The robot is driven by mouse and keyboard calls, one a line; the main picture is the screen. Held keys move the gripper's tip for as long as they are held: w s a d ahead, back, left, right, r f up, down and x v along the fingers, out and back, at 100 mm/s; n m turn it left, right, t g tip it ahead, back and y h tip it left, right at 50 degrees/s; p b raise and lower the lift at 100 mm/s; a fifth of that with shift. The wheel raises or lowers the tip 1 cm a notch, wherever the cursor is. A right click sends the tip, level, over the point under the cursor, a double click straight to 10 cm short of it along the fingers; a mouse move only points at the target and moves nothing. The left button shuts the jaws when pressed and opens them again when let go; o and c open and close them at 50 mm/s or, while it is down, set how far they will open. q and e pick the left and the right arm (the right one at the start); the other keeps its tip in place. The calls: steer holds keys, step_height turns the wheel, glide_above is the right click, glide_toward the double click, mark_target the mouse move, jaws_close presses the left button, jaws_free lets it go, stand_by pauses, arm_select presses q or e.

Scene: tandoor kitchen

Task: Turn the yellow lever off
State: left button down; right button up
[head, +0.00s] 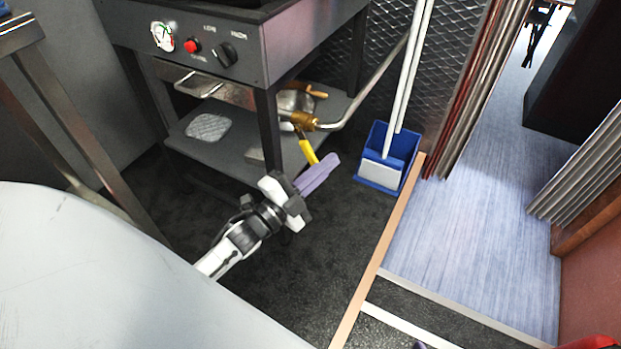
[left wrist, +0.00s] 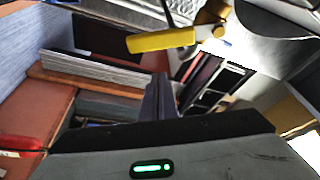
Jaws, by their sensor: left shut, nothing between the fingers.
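The yellow lever (head: 308,151) hangs down at a slant from the brass valve (head: 303,121) on the pipe beside the stove's front right leg. In the left wrist view the yellow lever (left wrist: 162,41) lies nearly level across the upper middle, with the brass body (left wrist: 212,14) at its right end. My left gripper (head: 326,168) has purple fingers, shut and empty. Its tips are just below and right of the lever's lower end; I cannot tell whether they touch it. In the left wrist view the fingers (left wrist: 158,98) point up below the lever, with a small gap in the picture.
The stove (head: 240,55) has a gauge, a red button and a black knob, with a lower shelf (head: 235,140) holding a pan. A blue dustpan (head: 400,150) with white handles stands right of the lever. A grey surface (head: 90,270) fills the lower left. Dark floor around my gripper is clear.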

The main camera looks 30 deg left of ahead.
mark_target(310, 162)
arm_select(q)
steer(key=shift+s+a+f+b, duration=0.2)
steer(key=shift+a+f, duration=0.3)
steer(key=shift+a, duration=0.35)
steer(key=shift+s+a+f+b, duration=0.15)
steer(key=shift+a+f, duration=0.35)
steer(key=shift+a, duration=0.3)
arm_select(e)
steer(key=shift+a+f+g, duration=0.3)
steer(key=shift+a, duration=0.05)
arm_select(q)
steer(key=shift+w+a, duration=0.1)
arm_select(e)
steer(key=shift+w+r, duration=0.1)
